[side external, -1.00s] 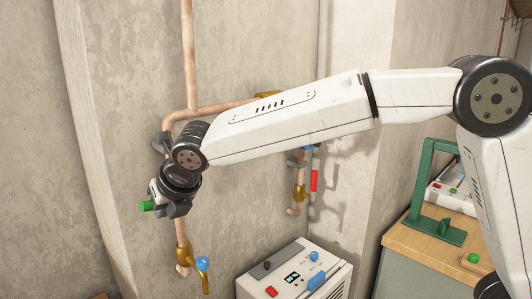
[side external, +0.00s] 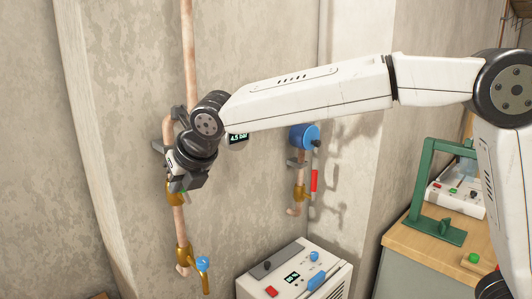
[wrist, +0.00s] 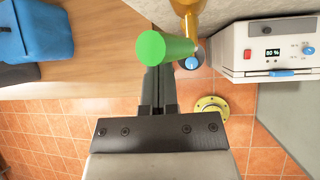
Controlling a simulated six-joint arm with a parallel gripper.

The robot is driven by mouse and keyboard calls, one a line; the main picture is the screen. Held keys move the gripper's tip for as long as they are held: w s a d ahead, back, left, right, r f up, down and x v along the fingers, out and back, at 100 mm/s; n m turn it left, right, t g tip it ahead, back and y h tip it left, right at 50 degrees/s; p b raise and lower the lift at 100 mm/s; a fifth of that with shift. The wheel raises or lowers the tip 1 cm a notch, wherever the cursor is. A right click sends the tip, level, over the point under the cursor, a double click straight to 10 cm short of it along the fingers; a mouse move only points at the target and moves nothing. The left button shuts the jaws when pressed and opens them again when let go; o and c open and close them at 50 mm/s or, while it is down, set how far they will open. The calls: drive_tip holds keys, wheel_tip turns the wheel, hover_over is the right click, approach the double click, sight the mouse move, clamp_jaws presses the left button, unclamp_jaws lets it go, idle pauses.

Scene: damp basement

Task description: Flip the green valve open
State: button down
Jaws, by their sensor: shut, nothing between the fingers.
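The green valve handle (wrist: 165,47) is a green cylinder just ahead of my fingertips in the wrist view, joined to brass (wrist: 190,15) at its right. In the side view only a sliver of green shows beside my gripper (side external: 180,186), over the brass valve body (side external: 174,193) on the left copper pipe. My gripper also shows in the wrist view (wrist: 158,80), fingers together and empty, partly behind the green handle. I cannot tell whether they touch it. My wrist hides most of the handle in the side view.
A brass valve with a blue handle (side external: 203,264) sits lower on the pipe. A white control box (side external: 295,270) stands below right. A pressure display (side external: 238,138) and blue round device (side external: 305,137) are on the wall. A green frame (side external: 432,200) stands on the right bench.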

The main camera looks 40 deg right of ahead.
drive_tip(key=shift+r, duration=0.15)
drive_tip(key=shift+r, duration=0.7)
drive_tip(key=shift+s+a, duration=0.1)
drive_tip(key=s+a, duration=0.2)
drive_tip(key=a, duration=0.1)
drive_tip(key=s+d, duration=0.6)
drive_tip(key=d, duration=0.1)
drive_tip(key=shift+d+r, duration=0.35)
drive_tip(key=shift+r, duration=0.1)
idle(0.6)
